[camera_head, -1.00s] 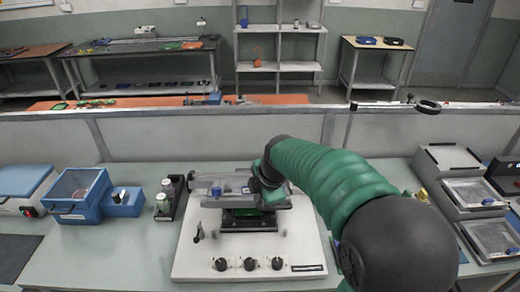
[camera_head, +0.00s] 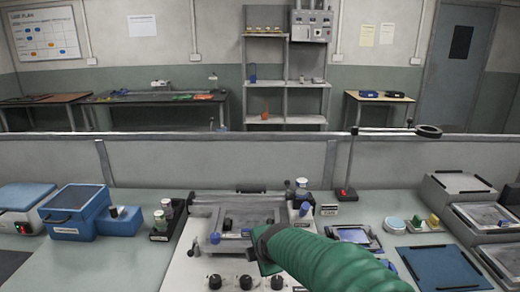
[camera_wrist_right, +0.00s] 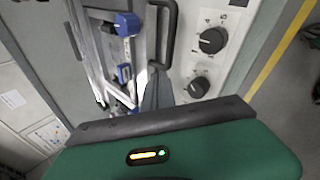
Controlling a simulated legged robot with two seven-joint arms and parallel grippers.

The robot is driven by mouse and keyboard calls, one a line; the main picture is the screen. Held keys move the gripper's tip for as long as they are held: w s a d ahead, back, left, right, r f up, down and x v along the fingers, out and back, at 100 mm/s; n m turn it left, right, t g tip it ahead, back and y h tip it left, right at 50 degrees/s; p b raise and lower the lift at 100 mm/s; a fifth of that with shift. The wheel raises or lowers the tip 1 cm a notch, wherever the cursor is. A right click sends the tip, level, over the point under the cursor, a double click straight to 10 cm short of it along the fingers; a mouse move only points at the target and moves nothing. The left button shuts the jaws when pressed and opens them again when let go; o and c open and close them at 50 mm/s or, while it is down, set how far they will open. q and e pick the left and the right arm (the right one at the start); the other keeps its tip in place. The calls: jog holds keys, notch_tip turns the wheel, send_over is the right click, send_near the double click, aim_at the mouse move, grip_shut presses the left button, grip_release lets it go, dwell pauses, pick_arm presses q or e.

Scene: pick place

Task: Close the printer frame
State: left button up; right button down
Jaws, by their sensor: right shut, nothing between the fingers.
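The printer (camera_head: 190,262) has a pale base with several black knobs along its front. Its grey frame (camera_head: 205,212) lies across the back of the base, with blue fittings near its front edge. I cannot tell whether the frame is fully down. The right wrist view also shows the frame (camera_wrist_right: 150,42) and two of the knobs. My right gripper (camera_head: 258,240) is at the frame's front right, shut and empty. The green arm hides the printer's front right. My left gripper is not in view.
Small bottles (camera_head: 302,190) stand right of the frame and a vial rack (camera_head: 165,222) stands left. Blue boxes (camera_head: 75,210) stand further left. A stand with a ring (camera_head: 347,192), a blue mat (camera_head: 445,268) and grey trays (camera_head: 455,183) are right. A low partition borders the bench's back.

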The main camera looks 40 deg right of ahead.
notch_tip(320, 180, down, 2)
jog(key=shift+s+a+f+b, duration=0.1)
jog(key=shift+b, duration=0.45)
jog(key=shift+s+a+f, duration=0.1)
jog(key=shift+f, duration=0.05)
jog(key=shift+s, duration=0.1)
